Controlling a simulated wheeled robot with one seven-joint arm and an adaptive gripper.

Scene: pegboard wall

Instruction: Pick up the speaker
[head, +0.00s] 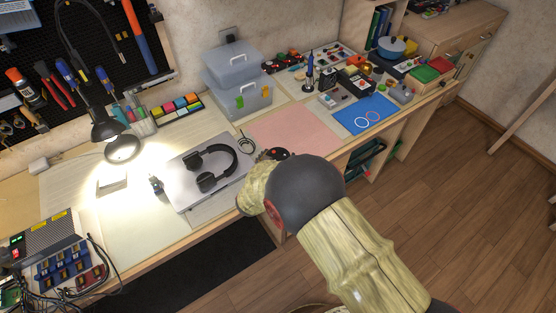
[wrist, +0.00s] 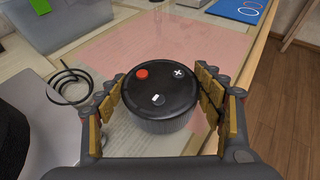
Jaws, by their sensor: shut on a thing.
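The speaker (wrist: 155,96) is a round black puck with a red button, a white plus mark and a small white mark on top. In the wrist view it sits between the two padded fingers of my gripper (wrist: 163,108), which are shut on its sides. Its top faces the camera. In the head view only part of the speaker (head: 279,153) shows beyond my arm, near the pink mat, and most of my gripper is hidden by my wrist. I cannot tell whether the speaker touches the surface beneath.
A pink mat (head: 290,134) lies beyond the gripper. A laptop (head: 183,172) with black headphones (head: 214,166) on it lies to the left, with a coiled black cable (wrist: 70,85) beside it. Clear bins (head: 238,94) stand behind. A blue mat (head: 366,114) lies to the right.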

